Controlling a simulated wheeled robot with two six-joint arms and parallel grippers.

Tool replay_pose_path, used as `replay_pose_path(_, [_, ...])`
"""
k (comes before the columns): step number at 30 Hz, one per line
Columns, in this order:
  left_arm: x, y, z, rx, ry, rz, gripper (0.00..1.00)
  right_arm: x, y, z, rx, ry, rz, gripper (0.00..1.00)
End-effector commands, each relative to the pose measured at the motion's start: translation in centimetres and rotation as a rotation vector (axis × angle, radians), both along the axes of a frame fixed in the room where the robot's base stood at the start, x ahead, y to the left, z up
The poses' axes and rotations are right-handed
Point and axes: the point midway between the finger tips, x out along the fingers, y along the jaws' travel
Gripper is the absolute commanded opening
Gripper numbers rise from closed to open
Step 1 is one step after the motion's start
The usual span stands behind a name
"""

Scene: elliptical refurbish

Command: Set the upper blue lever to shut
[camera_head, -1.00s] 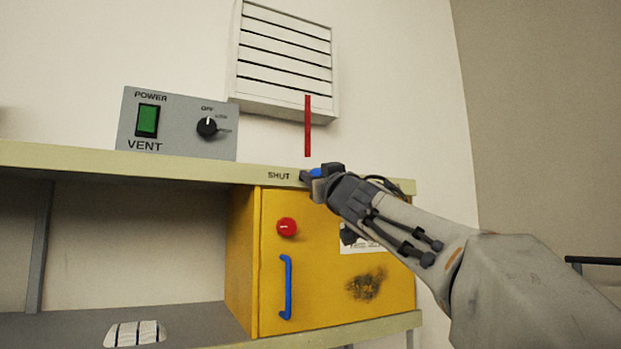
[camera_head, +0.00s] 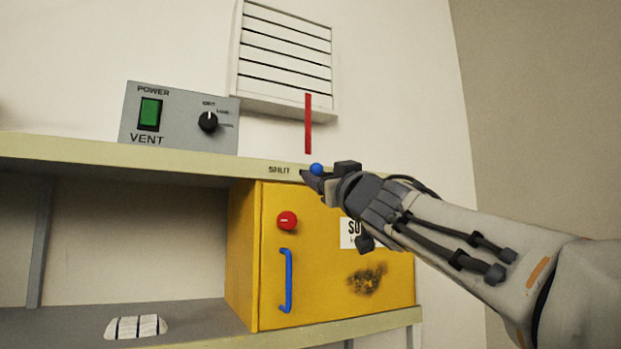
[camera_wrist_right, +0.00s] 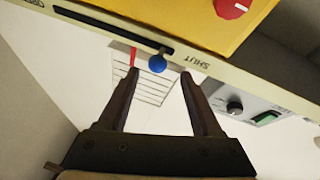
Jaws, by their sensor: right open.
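The upper blue lever's round knob (camera_head: 316,169) shows at the shelf's front edge, just right of the word SHUT (camera_head: 279,170). In the right wrist view, where the scene is upside down, the blue knob (camera_wrist_right: 157,63) sits close to the SHUT end of a dark slot (camera_wrist_right: 110,28). OPEN is printed by the slot's other end. My right gripper (camera_wrist_right: 158,77) is open, with the knob lined up between and slightly beyond its fingertips. In the head view the right gripper (camera_head: 322,178) partly hides the slot. I cannot tell whether a finger touches the knob. My left gripper is not in view.
Under the shelf (camera_head: 130,157) stands a yellow cabinet (camera_head: 325,280) with a red knob (camera_head: 287,221) and a blue handle (camera_head: 287,280). A grey VENT box (camera_head: 180,118) stands on top. A red strip (camera_head: 308,124) hangs below the white louvre (camera_head: 284,60).

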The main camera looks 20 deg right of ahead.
Motion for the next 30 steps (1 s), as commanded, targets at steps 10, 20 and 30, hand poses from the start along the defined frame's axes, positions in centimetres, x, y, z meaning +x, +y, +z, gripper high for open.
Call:
replay_pose_path(10, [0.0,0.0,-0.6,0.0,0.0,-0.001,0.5,-3.9,-0.3,-1.6,0.001,0.0,0.0,0.66])
replay_pose_path(20, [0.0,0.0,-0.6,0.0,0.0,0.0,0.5,-3.9,-0.3,-1.6,0.001,0.0,0.0,0.66])
replay_pose_path(30, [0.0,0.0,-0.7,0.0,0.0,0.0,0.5,-2.7,0.4,-4.6,0.032,0.073,0.004,0.66])
